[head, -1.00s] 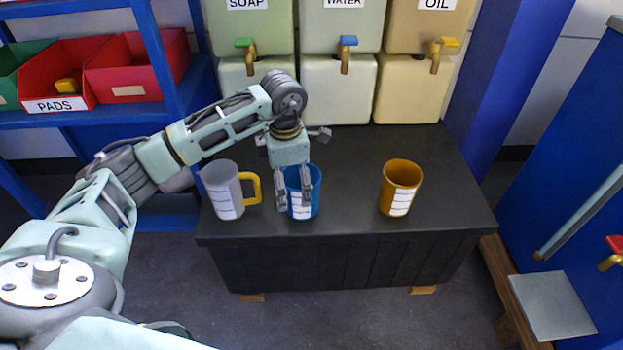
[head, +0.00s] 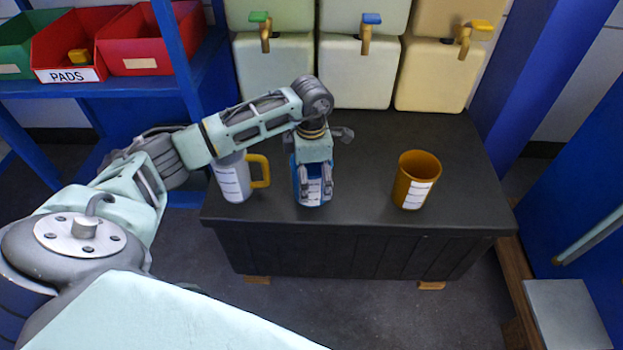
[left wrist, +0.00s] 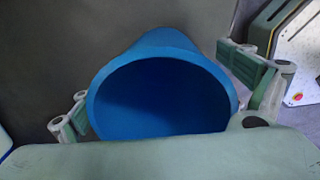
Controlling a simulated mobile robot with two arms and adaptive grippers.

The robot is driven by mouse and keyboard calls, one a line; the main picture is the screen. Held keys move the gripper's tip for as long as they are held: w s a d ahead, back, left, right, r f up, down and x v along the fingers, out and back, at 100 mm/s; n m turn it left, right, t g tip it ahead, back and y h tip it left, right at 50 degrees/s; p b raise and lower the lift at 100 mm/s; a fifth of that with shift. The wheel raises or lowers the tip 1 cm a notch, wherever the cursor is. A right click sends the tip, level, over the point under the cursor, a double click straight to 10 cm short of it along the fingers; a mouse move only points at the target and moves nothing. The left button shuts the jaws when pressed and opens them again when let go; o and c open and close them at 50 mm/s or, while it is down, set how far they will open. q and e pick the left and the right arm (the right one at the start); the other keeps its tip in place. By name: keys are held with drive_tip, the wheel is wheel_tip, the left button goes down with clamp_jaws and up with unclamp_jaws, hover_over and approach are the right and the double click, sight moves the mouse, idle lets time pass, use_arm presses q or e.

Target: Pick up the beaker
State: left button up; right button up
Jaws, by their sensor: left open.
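A blue beaker (head: 312,203) with a white label stands upright on the dark bench top (head: 365,170). My left gripper (head: 315,189) is above and in front of it in the head view, with one finger toward each side. In the left wrist view the beaker's open blue mouth (left wrist: 165,95) lies between the two spread fingers. The left gripper is open; whether either finger touches the beaker is unclear. The gripper hides much of the beaker in the head view. My right gripper is not in view.
A grey mug with a yellow handle (head: 235,180) stands close left, partly behind my left arm. An orange cup (head: 415,180) stands further right, with clear bench between. Dispensers with taps (head: 365,70) line the back. A blue shelf with bins (head: 140,40) is at left.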

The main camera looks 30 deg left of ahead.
use_arm(q)
drive_tip(key=shift+c, duration=0.6)
drive_tip(key=c, duration=1.3)
drive_tip(key=shift+c, duration=0.2)
drive_tip(key=shift+r, duration=0.15)
